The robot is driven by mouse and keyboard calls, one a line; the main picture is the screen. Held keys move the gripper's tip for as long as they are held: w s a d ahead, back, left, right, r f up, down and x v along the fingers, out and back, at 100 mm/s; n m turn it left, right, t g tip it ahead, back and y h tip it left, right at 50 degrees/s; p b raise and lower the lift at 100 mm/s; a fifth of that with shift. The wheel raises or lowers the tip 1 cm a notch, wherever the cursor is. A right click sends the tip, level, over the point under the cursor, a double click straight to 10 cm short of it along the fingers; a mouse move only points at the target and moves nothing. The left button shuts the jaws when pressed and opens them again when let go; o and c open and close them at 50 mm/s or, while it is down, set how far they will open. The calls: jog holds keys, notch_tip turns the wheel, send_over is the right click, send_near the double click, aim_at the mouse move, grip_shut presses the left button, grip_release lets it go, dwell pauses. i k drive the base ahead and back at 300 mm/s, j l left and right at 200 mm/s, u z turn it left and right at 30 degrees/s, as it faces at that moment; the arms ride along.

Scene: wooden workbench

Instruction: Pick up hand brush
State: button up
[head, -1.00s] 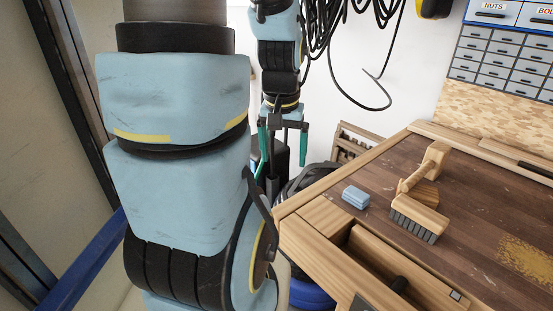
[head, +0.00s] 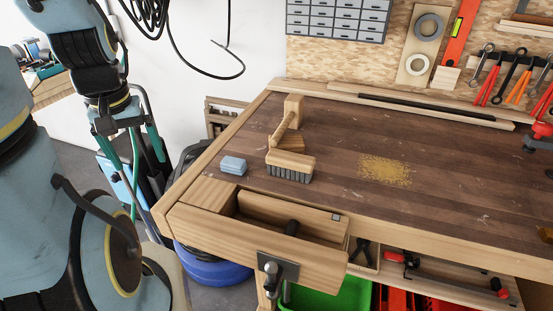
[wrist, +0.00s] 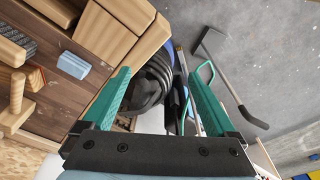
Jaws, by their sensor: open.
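The hand brush (head: 291,161) has a light wooden body with dark bristles and a wooden handle. In the wrist view the brush (wrist: 12,52) is cut off at the left edge. My gripper (head: 132,150) is open and empty, left of the bench and apart from the brush. In the wrist view its green fingers (wrist: 160,85) are spread with nothing between them.
A blue block (head: 233,165) lies left of the brush, near the bench edge. An open drawer (head: 262,236) juts out at the front left. A pile of sawdust (head: 385,170) lies right of the brush. A vise (head: 540,135) stands far right.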

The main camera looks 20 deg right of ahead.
aim_at(282, 164)
jog(key=z, duration=1.7)
jog(key=u, duration=1.4)
jog(key=k+l+u, duration=0.1)
jog(key=u, duration=0.3)
jog(key=k+u, duration=0.15)
jog(key=u, duration=0.3)
jog(key=k+u, duration=0.1)
jog(key=u, duration=0.35)
jog(key=k+j, duration=0.25)
jog(key=k, duration=0.25)
jog(key=k+j+u, duration=0.1)
jog(key=k+j, duration=0.2)
jog(key=k, duration=0.2)
